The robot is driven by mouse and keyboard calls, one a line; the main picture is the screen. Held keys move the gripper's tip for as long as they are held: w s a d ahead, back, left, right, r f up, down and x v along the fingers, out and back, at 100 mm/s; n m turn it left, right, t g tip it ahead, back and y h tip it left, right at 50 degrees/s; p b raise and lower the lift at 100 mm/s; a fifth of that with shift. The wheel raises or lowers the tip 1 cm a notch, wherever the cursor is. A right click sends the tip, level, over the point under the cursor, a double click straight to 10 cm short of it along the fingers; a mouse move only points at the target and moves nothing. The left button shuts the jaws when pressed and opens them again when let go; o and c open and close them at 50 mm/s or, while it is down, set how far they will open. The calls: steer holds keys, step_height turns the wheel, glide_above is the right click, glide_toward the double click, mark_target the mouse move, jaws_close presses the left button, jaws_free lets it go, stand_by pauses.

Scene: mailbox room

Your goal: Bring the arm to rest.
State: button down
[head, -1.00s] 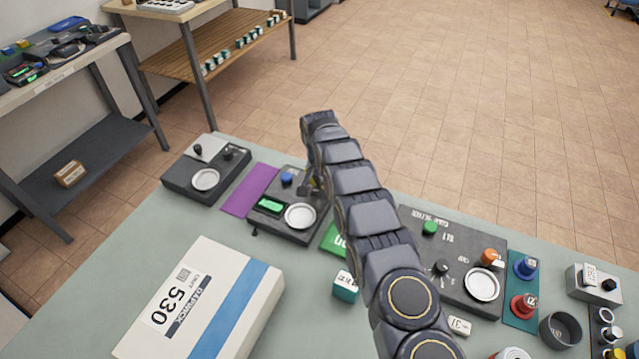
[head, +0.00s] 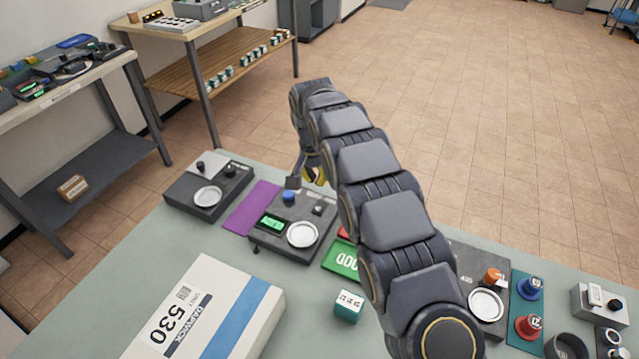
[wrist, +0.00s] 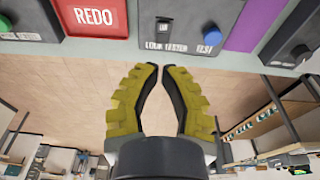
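My gripper (head: 306,181) hangs at the end of my dark segmented arm, above the far side of the pale green table. In the wrist view its yellow fingers (wrist: 160,67) come together at the tips with nothing visible between them. The fingertips point toward the edge of a dark tester box (wrist: 187,25) and appear clear of it. In the head view this box (head: 262,240) has a blue knob, a green display and a white round dish. My arm hides part of the table.
A white parcel marked 530 (head: 205,310) lies at the front left. A purple mat (head: 251,207) and another dark device (head: 180,190) are left of the tester. A green card (head: 342,262) and a small teal box (head: 348,307) lie near my arm. Open floor lies beyond the table.

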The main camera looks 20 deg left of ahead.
steer(key=shift+s+r, duration=0.4)
steer(key=shift+r, duration=0.35)
steer(key=s+d+r, duration=0.3)
steer(key=d+r, duration=0.1)
steer(key=d, duration=0.4)
steer(key=s+d+r+g+h, duration=0.1)
steer(key=s+d+r, duration=0.2)
steer(key=d+r, duration=0.35)
steer(key=s+d+r, duration=0.2)
steer(key=s+d, duration=0.1)
steer(key=d, duration=0.7)
steer(key=s+d+g, duration=0.1)
steer(key=s+d, duration=0.2)
steer(key=s, duration=0.5)
steer(key=s+d, duration=0.4)
steer(key=s, duration=0.4)
steer(key=s+d+g+y, duration=0.1)
steer(key=s+d, duration=0.2)
steer(key=s, duration=0.6)
steer(key=shift+d+r+g, duration=0.15)
steer(key=shift+r+g, duration=0.15)
